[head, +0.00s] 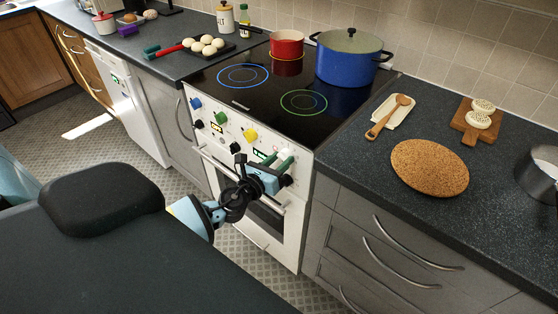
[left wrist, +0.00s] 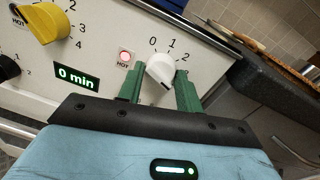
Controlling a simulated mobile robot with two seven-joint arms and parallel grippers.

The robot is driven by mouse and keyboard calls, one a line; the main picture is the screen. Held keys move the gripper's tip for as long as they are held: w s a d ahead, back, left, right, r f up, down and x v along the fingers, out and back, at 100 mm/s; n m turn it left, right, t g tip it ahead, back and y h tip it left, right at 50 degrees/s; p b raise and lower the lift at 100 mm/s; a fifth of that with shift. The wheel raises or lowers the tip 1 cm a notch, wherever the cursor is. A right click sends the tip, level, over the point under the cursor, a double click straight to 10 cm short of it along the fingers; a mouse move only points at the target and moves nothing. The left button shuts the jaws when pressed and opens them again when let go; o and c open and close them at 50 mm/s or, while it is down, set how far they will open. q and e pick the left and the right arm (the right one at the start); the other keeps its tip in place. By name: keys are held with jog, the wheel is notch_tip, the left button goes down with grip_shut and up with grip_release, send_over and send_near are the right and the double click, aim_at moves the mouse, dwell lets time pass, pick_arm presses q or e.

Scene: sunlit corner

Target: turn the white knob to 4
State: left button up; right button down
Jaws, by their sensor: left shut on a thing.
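The white knob (left wrist: 160,69) sits on the white front panel of the stove (head: 227,128). My left gripper (head: 277,160) is at the right end of the panel. Its two green fingers (left wrist: 159,90) are on either side of the knob, shut on it. Which mark the knob points to is hard to tell. My right gripper is not in view.
A yellow knob (left wrist: 50,22) and a "0 min" display (left wrist: 77,76) are left of the white knob. Blue (head: 196,103) and green (head: 221,117) knobs are farther along. A blue pot (head: 347,62) and red pot (head: 286,45) stand on the cooktop. The oven handle (head: 240,182) runs below the panel.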

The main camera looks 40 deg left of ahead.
pick_arm(q)
jog(key=shift+r+m, duration=0.1)
jog(key=shift+m, duration=0.5)
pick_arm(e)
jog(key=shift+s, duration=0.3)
pick_arm(q)
jog(key=o, duration=1)
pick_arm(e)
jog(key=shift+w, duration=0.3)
pick_arm(q)
jog(key=shift+s, duration=0.1)
jog(key=shift+s, duration=3.8)
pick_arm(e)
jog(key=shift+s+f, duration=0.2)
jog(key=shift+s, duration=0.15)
